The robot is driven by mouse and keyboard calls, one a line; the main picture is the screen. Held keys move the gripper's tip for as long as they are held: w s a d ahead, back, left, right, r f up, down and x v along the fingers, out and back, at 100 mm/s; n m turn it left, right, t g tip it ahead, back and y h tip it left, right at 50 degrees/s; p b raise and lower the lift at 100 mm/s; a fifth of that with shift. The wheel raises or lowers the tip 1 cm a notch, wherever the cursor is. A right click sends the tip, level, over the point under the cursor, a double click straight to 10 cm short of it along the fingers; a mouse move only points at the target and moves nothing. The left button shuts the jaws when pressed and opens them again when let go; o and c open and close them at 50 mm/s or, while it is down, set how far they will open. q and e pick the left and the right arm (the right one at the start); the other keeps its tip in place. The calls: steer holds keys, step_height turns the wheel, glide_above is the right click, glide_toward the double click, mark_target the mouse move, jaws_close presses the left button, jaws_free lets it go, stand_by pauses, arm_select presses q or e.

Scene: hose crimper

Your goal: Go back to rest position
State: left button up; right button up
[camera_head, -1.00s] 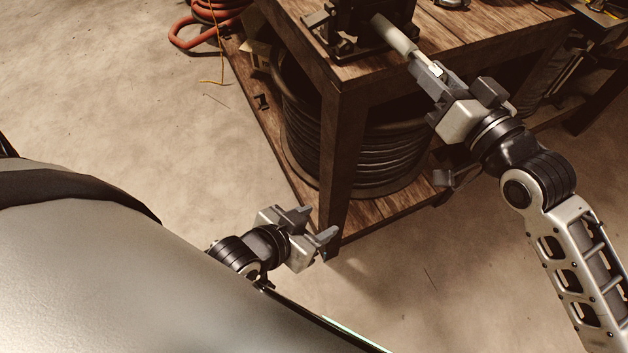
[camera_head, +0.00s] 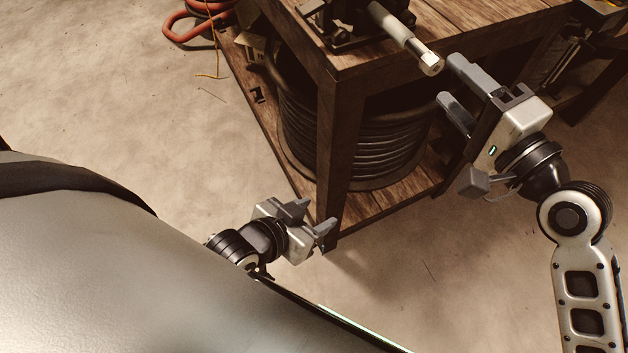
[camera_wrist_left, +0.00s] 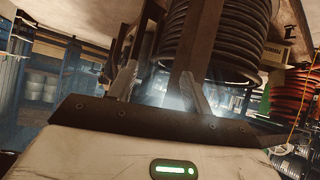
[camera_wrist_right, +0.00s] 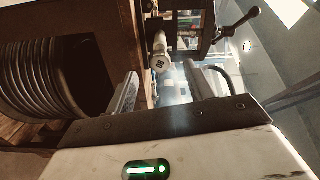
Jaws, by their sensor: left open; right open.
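My right gripper (camera_head: 461,88) is open and empty, just right of and apart from the metal end of a hose fitting (camera_head: 407,38) that sticks out from the crimper (camera_head: 345,20) over the bench edge. In the right wrist view the round end of the fitting (camera_wrist_right: 160,62) shows beyond and between the open fingers (camera_wrist_right: 162,88). My left gripper (camera_head: 314,216) is open and empty, low beside the front leg of the bench. In the left wrist view its fingers (camera_wrist_left: 157,88) stand apart with nothing between them.
The wooden bench (camera_head: 470,28) has a lower shelf (camera_head: 385,205) holding a large coil of dark hose (camera_head: 360,140). An orange hose (camera_head: 190,30) lies on the floor at the back left. The floor left of the bench is mostly clear.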

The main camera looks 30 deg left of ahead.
steer(key=b+v, duration=0.2)
steer(key=v, duration=0.8)
steer(key=s+d+f+n+h, duration=0.2)
steer(key=f+h, duration=0.1)
steer(key=f, duration=0.5)
steer(key=s+d+f+n+h, duration=0.2)
steer(key=s+f+h, duration=0.1)
steer(key=f, duration=0.6)
steer(key=s+d+f+n+h, duration=0.1)
steer(key=s+f+n+h, duration=0.2)
steer(key=f+h, duration=0.2)
step_height(320, 180, down, 4)
steer(key=shift+d+r, duration=0.2)
steer(key=shift+d, duration=0.2)
